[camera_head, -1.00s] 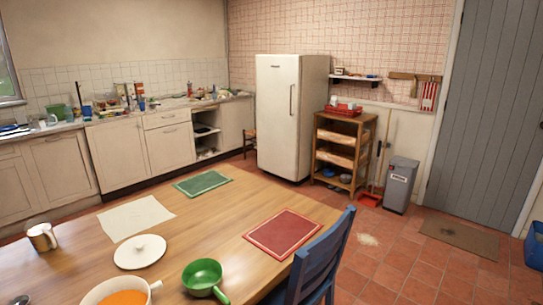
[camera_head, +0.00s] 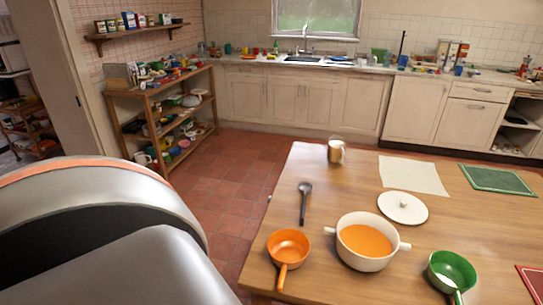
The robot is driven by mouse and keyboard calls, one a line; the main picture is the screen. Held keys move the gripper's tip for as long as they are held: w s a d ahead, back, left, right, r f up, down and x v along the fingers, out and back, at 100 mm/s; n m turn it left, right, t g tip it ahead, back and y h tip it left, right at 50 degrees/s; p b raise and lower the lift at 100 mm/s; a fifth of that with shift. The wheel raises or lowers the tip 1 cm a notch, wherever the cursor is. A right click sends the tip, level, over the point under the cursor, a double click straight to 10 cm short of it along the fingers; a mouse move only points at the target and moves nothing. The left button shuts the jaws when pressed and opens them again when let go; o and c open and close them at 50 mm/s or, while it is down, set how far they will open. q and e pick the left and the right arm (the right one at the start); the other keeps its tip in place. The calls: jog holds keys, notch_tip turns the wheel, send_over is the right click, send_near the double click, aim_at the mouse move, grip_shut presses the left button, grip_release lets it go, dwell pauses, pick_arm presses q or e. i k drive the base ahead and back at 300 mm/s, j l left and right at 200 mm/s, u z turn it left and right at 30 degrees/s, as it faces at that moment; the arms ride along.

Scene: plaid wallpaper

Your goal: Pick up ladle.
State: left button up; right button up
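A dark ladle (camera_head: 304,203) lies on the wooden table (camera_head: 330,190), near its left side. Its round head points to the back and its handle points to the front. It lies behind an orange pan (camera_head: 288,247) and to the left of a white pot (camera_head: 365,242) with orange contents. Nothing covers it. A large pale grey and orange part of my own body fills the lower left of the head view. Neither of my grippers shows.
A metal mug (camera_head: 336,151), a white lid (camera_head: 403,207), a cream cloth (camera_head: 412,175), a green mat (camera_head: 498,180) and a green pan (camera_head: 451,272) are also on the table. A shelf unit (camera_head: 160,118) stands at left. Red-tiled floor (camera_head: 232,180) is free between shelf and table.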

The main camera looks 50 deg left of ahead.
aim_at(304, 188)
jog(key=u, duration=1.35)
